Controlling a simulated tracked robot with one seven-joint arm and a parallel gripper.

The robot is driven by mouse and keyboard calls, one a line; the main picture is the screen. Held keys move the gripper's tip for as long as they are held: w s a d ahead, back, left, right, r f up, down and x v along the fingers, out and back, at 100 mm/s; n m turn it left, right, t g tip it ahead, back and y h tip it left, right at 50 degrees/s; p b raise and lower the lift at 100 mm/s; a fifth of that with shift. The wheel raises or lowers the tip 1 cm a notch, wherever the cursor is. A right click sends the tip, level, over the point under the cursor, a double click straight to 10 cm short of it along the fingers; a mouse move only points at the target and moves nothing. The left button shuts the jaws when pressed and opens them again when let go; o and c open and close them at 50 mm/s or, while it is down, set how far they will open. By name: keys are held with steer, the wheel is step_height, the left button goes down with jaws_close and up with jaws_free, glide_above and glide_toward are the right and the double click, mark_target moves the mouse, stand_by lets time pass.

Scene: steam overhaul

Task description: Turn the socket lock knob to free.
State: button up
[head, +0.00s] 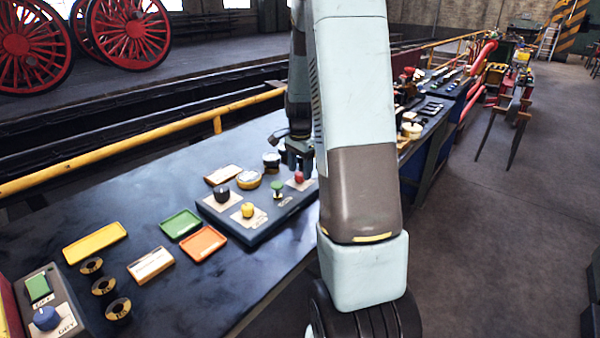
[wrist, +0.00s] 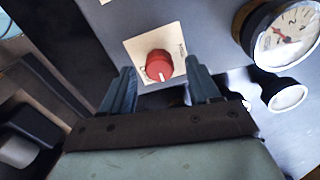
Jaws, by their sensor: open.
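A red knob (wrist: 159,65) with a pale pointer line sits on a cream label plate (wrist: 152,46) in the wrist view. Its line points down in that view. The label text is too small to read. In the head view a red knob (head: 298,177) shows at the right end of a dark control panel (head: 262,228). My gripper (wrist: 163,85) is open, with one finger on each side of the red knob and the knob between them in the picture. I cannot tell whether the fingers touch it. In the head view my gripper (head: 296,160) hangs just above the red knob.
The panel also carries a black knob (head: 222,193), a yellow knob (head: 248,210) and a green knob (head: 277,187). A round gauge (wrist: 287,35) stands close to the right finger. Green (head: 180,223) and orange (head: 204,243) trays lie left of the panel.

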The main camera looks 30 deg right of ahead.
steer(key=shift+f, duration=0.85)
steer(key=c, duration=1)
